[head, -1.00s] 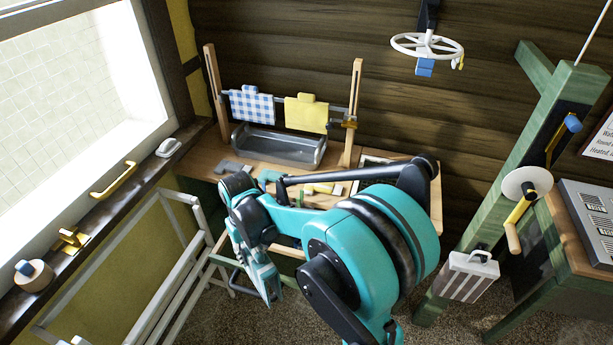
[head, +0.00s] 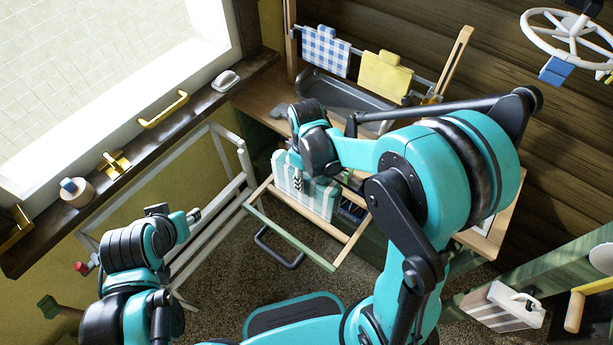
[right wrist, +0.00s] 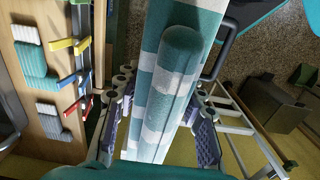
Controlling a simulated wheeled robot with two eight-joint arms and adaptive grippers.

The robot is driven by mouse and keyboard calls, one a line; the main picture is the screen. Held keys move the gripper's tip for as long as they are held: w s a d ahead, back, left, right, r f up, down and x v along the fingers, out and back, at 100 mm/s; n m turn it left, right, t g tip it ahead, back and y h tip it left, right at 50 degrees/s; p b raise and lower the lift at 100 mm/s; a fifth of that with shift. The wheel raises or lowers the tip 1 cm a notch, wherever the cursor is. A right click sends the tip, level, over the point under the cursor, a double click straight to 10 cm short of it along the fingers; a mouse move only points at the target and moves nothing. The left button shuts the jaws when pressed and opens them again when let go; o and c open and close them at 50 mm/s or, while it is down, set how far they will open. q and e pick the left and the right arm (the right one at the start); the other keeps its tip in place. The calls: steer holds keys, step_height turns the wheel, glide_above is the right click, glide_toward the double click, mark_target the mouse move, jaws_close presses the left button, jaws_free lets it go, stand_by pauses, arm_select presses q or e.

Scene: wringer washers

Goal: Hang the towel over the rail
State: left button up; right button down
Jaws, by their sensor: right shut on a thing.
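The towel (head: 303,188) is folded, with teal and white stripes, and hangs below my right gripper (head: 299,162) in the head view. In the right wrist view the towel (right wrist: 165,85) fills the space between the two fingers of my right gripper (right wrist: 160,127), which is shut on it. A rail (head: 424,83) between two wooden posts at the back carries a blue checked towel (head: 326,52) and a yellow towel (head: 385,75). The held towel is in front of and below that rail, apart from it. My left gripper (head: 205,213) is at lower left; its jaw opening is unclear.
A white rack (head: 240,158) stands by the window wall. A green-fronted wooden frame (head: 290,232) with a black handle (head: 278,252) juts out below the held towel. A grey basin (head: 345,92) sits beneath the towel rail. A white handwheel (head: 575,35) hangs at upper right.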

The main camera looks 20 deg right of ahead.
step_height(320, 180, down, 6)
steer(key=b, duration=0.5)
steer(key=shift+d+f, duration=0.1)
stand_by(0.6)
steer(key=shift+f+b, duration=0.3)
steer(key=shift+b, duration=0.15)
steer(key=shift+f, duration=0.1)
steer(key=shift+f+b, duration=1.05)
steer(key=shift+f, duration=0.15)
